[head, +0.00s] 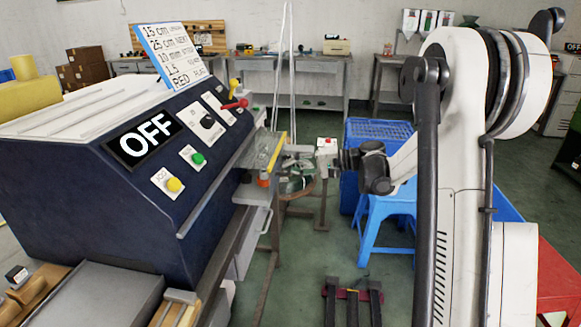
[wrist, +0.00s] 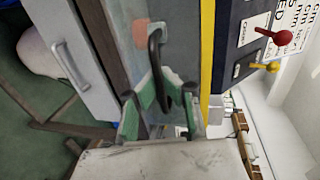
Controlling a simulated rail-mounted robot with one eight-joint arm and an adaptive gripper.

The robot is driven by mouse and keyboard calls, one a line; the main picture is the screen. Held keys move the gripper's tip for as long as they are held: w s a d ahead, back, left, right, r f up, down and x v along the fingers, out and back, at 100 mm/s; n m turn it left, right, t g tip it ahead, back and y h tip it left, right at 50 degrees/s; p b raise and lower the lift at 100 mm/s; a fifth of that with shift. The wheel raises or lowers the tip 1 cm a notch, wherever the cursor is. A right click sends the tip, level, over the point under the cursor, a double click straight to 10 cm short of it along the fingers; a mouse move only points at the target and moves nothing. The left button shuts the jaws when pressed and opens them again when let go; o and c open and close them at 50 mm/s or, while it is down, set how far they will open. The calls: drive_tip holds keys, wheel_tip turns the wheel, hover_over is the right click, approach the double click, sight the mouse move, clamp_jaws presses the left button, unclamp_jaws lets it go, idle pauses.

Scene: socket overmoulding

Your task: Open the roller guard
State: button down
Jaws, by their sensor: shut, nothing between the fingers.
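The roller guard (head: 258,150) is a clear panel with a yellow edge at the right end of the dark blue machine. It looks lowered, though its exact angle is hard to tell. In the wrist view, which is turned sideways, the greyish panel (wrist: 184,40) shows beside a yellow strip. A dark loop-shaped handle (wrist: 156,65) stands out in front of it. My gripper (head: 290,150) reaches in from the right, close to the guard's edge. Its fingers (wrist: 160,88) are shut and empty beside the handle; I cannot tell whether they touch it.
The machine's OFF display (head: 145,139), green button (head: 198,158), yellow button (head: 174,184) and red lever (head: 235,104) are left of the guard. A blue stool (head: 386,205) and blue crate (head: 372,130) stand beyond my arm.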

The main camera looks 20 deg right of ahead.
drive_tip(key=shift+s, duration=0.1)
drive_tip(key=s+a, duration=0.5)
drive_tip(key=s, duration=0.5)
drive_tip(key=s+a, duration=0.6)
drive_tip(key=s, duration=0.4)
drive_tip(key=shift+a, duration=0.3)
drive_tip(key=c, duration=1.8)
unclamp_jaws()
drive_tip(key=shift+c, duration=0.2)
drive_tip(key=shift+d, duration=0.1)
drive_tip(key=v, duration=1.2)
